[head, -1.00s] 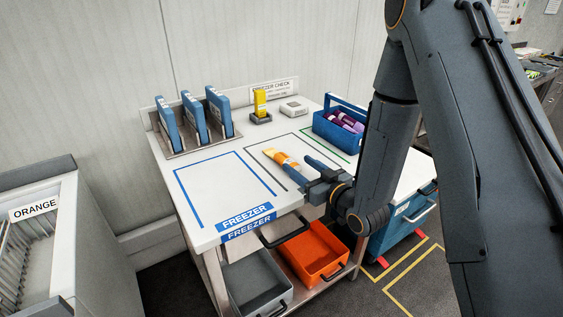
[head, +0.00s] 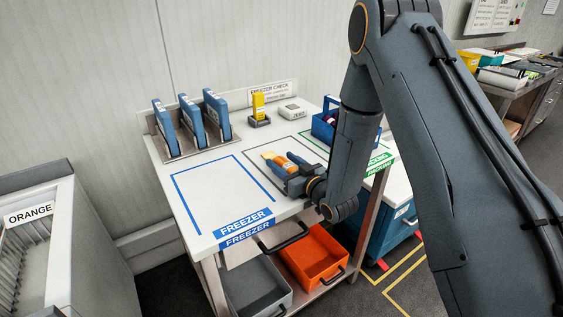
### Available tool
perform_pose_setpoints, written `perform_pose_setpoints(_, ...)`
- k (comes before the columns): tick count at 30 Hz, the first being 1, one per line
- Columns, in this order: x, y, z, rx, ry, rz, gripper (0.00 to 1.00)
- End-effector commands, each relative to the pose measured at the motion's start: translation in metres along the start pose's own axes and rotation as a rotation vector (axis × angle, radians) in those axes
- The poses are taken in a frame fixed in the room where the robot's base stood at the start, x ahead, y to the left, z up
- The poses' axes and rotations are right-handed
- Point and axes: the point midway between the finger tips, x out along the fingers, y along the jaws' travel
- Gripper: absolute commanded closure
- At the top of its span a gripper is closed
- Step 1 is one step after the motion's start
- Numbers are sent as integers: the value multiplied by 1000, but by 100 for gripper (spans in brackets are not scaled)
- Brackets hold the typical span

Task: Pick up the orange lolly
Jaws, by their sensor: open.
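The orange lolly (head: 287,165) lies on the white table top, inside the grey-outlined area in the middle. Its paler yellow-orange end (head: 268,156) points to the back left. My gripper (head: 289,174) is low over the table with its two blue-grey fingers apart, one on either side of the lolly. Whether the fingers touch it, I cannot tell. The lolly's near end is hidden by the gripper.
A blue-outlined area marked FREEZER (head: 246,221) is bare at left. Blue panels (head: 191,122) stand in a rack behind. A yellow device (head: 258,106), a white ZERO box (head: 293,112) and a blue tote (head: 334,129) stand at the back. An orange bin (head: 315,254) is below.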

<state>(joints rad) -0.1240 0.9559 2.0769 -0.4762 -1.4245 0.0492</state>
Motion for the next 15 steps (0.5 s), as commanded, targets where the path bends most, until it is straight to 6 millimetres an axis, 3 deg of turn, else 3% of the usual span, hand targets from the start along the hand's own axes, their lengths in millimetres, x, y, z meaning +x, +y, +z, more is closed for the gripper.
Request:
perform_pose_setpoints(8, 3, 0, 1, 1, 0, 1, 49)
perform_pose_setpoints(15, 3, 0, 0, 1, -1, 1, 90)
